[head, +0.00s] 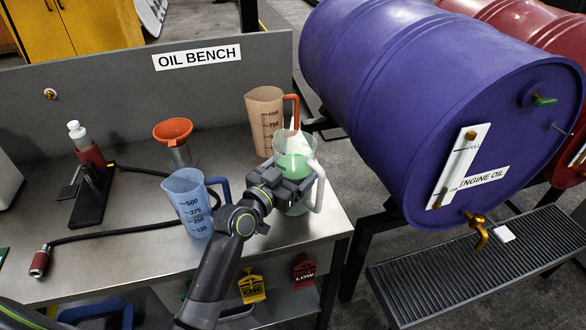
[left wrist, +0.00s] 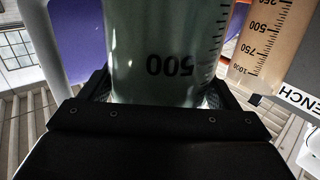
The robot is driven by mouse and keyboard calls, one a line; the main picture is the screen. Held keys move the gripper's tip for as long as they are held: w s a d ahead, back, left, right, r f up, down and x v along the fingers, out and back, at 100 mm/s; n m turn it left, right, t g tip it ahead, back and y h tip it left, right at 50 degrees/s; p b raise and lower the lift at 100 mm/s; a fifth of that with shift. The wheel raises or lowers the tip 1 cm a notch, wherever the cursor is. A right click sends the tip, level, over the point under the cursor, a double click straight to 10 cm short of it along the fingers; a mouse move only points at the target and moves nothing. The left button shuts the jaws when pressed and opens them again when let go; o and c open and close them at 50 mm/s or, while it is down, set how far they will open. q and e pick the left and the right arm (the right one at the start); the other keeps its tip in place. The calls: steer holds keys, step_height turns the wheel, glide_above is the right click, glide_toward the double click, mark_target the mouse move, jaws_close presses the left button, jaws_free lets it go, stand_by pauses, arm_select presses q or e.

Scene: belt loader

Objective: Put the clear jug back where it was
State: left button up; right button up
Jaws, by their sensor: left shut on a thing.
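The clear jug (head: 295,143) has a greenish tint inside and a white handle at its right. It appears upright at the right end of the steel bench (head: 130,215); I cannot tell whether its base touches the bench. My left gripper (head: 290,187) is shut on the jug's body and hides part of it. In the left wrist view the jug (left wrist: 165,45) fills the middle between the fingers, with its 500 mark upside down. My right gripper is not in view.
An amber jug (head: 265,122) with an orange handle stands just behind. A blue jug (head: 187,205) stands left of my gripper, with an orange funnel (head: 173,130) behind it. A purple drum (head: 400,90) with a brass tap is at the right.

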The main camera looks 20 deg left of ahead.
arm_select(q)
steer(key=o, duration=1.5)
steer(key=shift+o, duration=1.3)
steer(key=b+v, duration=0.1)
steer(key=v, duration=1.1)
steer(key=shift+s, duration=0.1)
